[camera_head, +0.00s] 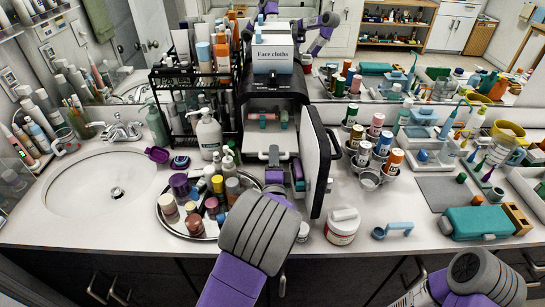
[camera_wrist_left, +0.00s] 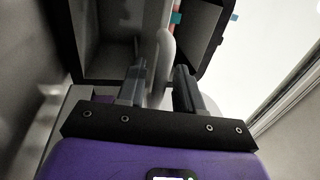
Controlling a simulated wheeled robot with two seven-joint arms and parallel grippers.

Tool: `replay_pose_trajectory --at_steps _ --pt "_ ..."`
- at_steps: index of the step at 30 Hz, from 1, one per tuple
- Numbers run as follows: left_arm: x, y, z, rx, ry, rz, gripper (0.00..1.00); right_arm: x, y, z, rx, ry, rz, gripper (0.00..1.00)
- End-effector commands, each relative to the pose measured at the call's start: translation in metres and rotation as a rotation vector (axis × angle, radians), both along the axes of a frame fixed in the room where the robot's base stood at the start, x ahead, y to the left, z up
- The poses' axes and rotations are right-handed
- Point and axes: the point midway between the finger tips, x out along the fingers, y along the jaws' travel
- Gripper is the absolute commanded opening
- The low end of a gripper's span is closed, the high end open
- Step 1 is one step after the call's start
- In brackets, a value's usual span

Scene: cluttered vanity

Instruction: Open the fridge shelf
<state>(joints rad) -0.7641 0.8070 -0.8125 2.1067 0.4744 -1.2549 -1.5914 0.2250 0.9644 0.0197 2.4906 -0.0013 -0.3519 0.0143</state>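The small black mini fridge (camera_head: 268,88) stands on the counter against the mirror. Its door (camera_head: 318,160) is swung open to the right. Inside, small coloured items rest above a pale shelf (camera_head: 254,147) at the fridge mouth. My left gripper (camera_head: 274,158) points into the opening, left of the door. In the left wrist view, its two dark fingers (camera_wrist_left: 160,82) stand apart on either side of a pale curved handle (camera_wrist_left: 167,50). Whether a finger touches it is unclear. My left arm hides the area below the shelf. My right arm shows at lower right, its gripper out of view.
A round tray (camera_head: 166,222) of bottles stands left of my left arm. A pump bottle (camera_head: 208,135) and black rack (camera_head: 190,105) are left of the fridge.

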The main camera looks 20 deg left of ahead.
Motion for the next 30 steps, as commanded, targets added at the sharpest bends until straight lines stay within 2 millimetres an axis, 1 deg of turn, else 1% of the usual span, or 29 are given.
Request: replay_pose_trajectory --at_steps 7,10,14,18,22,25,30 --pt "0.000 0.000 0.000 0.000 0.001 0.000 0.35 0.000 0.000 0.000 0.000 0.000 0.000 0.75" --pt "-0.005 -0.002 -0.001 -0.001 0.003 0.000 0.35 0.000 0.000 0.001 0.000 0.000 0.000 0.75" --pt "-0.021 -0.007 -0.004 0.000 0.004 -0.001 0.35 0.000 0.000 0.004 0.000 0.000 0.000 0.75" --pt "-0.043 -0.014 -0.008 -0.001 0.004 -0.002 0.35 0.000 0.000 0.006 0.000 0.000 0.000 0.75" --pt "-0.060 -0.020 -0.012 0.000 0.003 -0.002 0.35 0.000 0.000 0.008 0.000 0.000 0.000 0.75" --pt "-0.068 -0.022 -0.013 -0.001 0.003 -0.001 0.35 0.000 0.000 0.009 0.000 0.000 0.000 0.75" --pt "-0.071 -0.023 -0.014 -0.001 0.001 0.000 0.35 0.000 0.000 0.009 0.000 0.000 0.000 0.75"
